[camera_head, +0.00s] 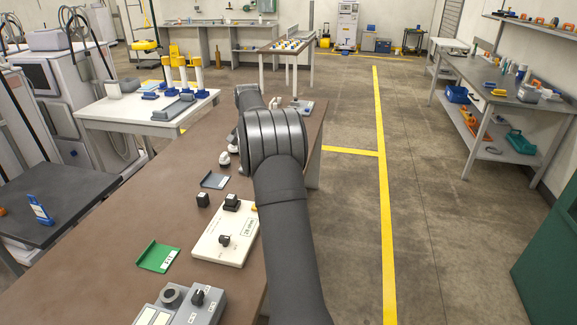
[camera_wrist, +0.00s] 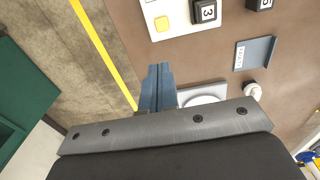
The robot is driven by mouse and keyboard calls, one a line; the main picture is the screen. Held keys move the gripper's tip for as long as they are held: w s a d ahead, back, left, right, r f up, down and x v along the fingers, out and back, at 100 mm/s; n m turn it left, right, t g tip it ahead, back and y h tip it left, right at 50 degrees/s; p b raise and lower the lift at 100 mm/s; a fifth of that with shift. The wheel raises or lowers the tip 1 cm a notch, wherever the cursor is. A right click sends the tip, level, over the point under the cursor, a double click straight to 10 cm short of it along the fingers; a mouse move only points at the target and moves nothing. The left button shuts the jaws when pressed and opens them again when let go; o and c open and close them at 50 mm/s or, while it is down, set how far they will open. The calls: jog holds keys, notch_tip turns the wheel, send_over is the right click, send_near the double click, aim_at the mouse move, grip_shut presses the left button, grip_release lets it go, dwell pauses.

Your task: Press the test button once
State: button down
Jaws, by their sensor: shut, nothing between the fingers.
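My gripper (camera_wrist: 158,88) shows in the wrist view with its blue-grey fingers together and nothing between them. In the head view my arm hides it. I cannot read which control is labelled test.
A white round piece (camera_wrist: 203,100) is partly hidden behind my gripper. A grey tray (camera_head: 214,181), a loose black block (camera_head: 203,200), a green tray (camera_head: 158,256) and a grey control box (camera_head: 185,305) are on the brown table (camera_head: 110,235). White knobs (camera_head: 224,158) stand farther back.

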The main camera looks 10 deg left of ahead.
jog(key=w+d+f+n+t+h, duration=0.2)
jog(key=w+d+f+n+t, duration=0.1)
jog(key=f+t, duration=0.15)
jog(key=shift+s+a+f+n+t+y, duration=0.45)
jog(key=shift+s+n+t+y, duration=0.25)
jog(key=shift+n, duration=0.7)
jog(key=shift+s+a+f+n+t+y, duration=0.35)
jog(key=shift+s+a+n+t+y, duration=0.35)
jog(key=shift+n, duration=0.7)
jog(key=shift+s+a+f+n+t+y, duration=0.4)
jog(key=shift+s+n+t+y, duration=0.3)
jog(key=shift+n, duration=0.7)
jog(key=shift+f, duration=0.1)
jog(key=shift+f, duration=4.3)
jog(key=shift+f, duration=0.1)
jog(key=shift+f, duration=0.35)
